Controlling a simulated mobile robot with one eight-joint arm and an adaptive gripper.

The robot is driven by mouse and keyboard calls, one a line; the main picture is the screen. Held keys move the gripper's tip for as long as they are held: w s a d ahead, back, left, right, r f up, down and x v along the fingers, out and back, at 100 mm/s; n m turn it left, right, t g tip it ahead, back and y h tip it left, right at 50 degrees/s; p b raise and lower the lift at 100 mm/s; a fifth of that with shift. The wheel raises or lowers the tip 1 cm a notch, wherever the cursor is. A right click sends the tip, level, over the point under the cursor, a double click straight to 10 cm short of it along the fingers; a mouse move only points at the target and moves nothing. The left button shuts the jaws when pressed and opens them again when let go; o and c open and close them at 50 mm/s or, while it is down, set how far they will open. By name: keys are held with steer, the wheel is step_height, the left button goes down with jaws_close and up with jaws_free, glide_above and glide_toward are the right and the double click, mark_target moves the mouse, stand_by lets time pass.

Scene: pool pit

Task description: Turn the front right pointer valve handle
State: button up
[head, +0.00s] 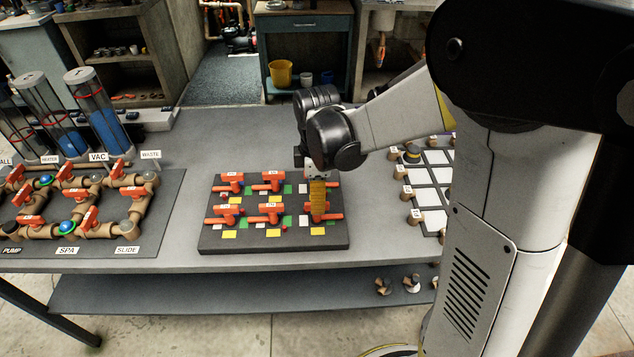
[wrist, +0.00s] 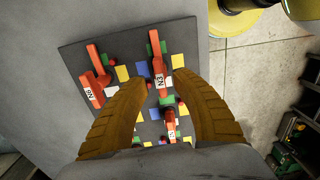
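A dark board (head: 215,240) on the grey table carries several red valves with pointer handles in two rows. The front right handle (head: 333,216) is partly hidden by my gripper (head: 318,212) in the head view. In the wrist view this handle (wrist: 158,66) is red with a white label. The tan fingers of my gripper (wrist: 163,82) are spread apart, one on each side of it. I cannot tell whether either finger touches it. The back right handle (wrist: 93,56) lies left of the fingers in the wrist view, and a neighbouring handle (wrist: 170,122) shows lower between them.
Coloured squares surround the valves on the board. A pipe panel (head: 160,200) with red handles stands to the left. A white-tiled grid board (head: 430,175) with knobs lies to the right, partly behind my arm. Bare table lies between the panel and the valve board.

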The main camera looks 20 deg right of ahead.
step_height(320, 180, up, 10)
stand_by(0.3)
